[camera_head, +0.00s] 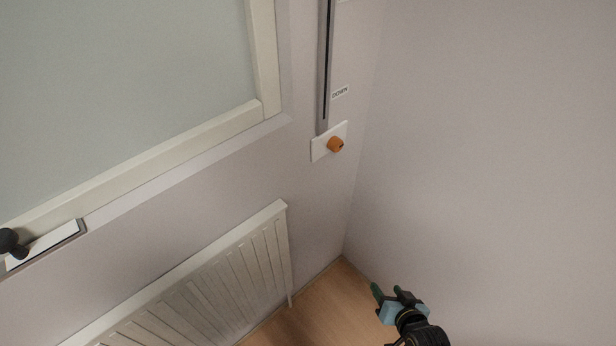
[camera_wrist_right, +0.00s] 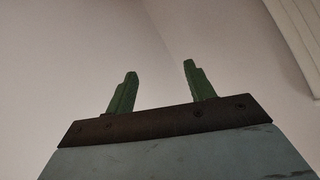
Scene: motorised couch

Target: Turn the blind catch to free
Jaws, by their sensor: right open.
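The blind catch is an orange knob (camera_head: 335,145) on a white plate (camera_head: 319,149) on the wall, at the foot of a grey vertical track (camera_head: 324,70). A small label reading "DOWN" (camera_head: 340,92) sits beside the track. My right gripper (camera_head: 386,290) is at the lower right of the head view, well below the knob and apart from it. Its two green fingers (camera_wrist_right: 158,90) stand open and empty in the right wrist view. The knob does not show in the wrist view. My left gripper is not in view.
A white radiator (camera_head: 200,290) stands against the wall at the lower left. A framed window or blind panel (camera_head: 120,75) fills the upper left, with a dark knob (camera_head: 10,242) on a plate at its lower edge. A bare wall (camera_head: 490,150) is at the right.

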